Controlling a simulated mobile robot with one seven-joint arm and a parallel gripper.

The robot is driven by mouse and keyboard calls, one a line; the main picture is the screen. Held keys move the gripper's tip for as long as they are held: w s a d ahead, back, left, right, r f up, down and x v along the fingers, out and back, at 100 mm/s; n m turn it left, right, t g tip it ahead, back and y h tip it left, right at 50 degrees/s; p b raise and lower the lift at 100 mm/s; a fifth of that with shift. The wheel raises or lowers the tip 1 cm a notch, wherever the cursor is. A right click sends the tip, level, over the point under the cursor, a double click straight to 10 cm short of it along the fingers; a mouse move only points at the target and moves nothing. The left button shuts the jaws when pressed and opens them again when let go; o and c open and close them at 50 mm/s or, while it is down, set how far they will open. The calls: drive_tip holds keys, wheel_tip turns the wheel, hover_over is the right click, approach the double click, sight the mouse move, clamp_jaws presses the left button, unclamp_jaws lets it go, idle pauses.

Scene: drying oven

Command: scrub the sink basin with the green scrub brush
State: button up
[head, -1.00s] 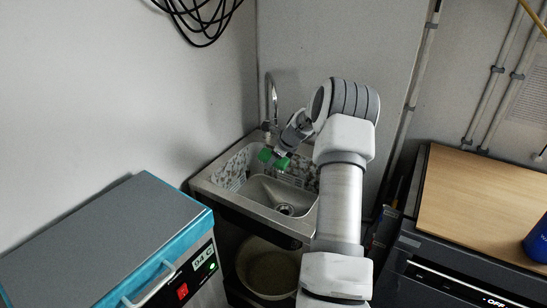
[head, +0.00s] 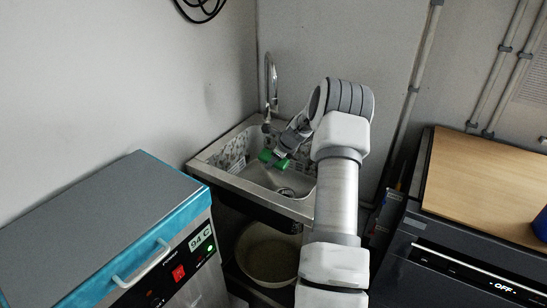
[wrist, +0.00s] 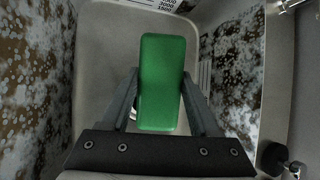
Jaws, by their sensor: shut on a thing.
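The green scrub brush (head: 274,158) is held by my gripper (head: 283,152) over the left part of the sink basin (head: 268,178). In the wrist view, the green brush (wrist: 161,82) sits between the two fingers of my gripper (wrist: 160,98), which is shut on it. The basin floor (wrist: 106,60) lies behind the brush there. Bristles are hidden, and I cannot tell whether the brush touches the basin. The drain (head: 285,191) shows in the head view to the right of the brush.
A curved faucet (head: 270,85) stands at the sink's back. A teal-edged oven (head: 110,225) is at left. A round bin (head: 267,254) sits below the sink. A wooden-topped dark unit (head: 490,185) is at right. Mottled, stained surfaces (wrist: 225,75) flank the basin.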

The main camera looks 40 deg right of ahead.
drive_tip(key=shift+f+b, duration=3.1)
drive_tip(key=shift+f, duration=2)
drive_tip(key=shift+f+b, duration=0.5)
drive_tip(key=shift+f, duration=0.25)
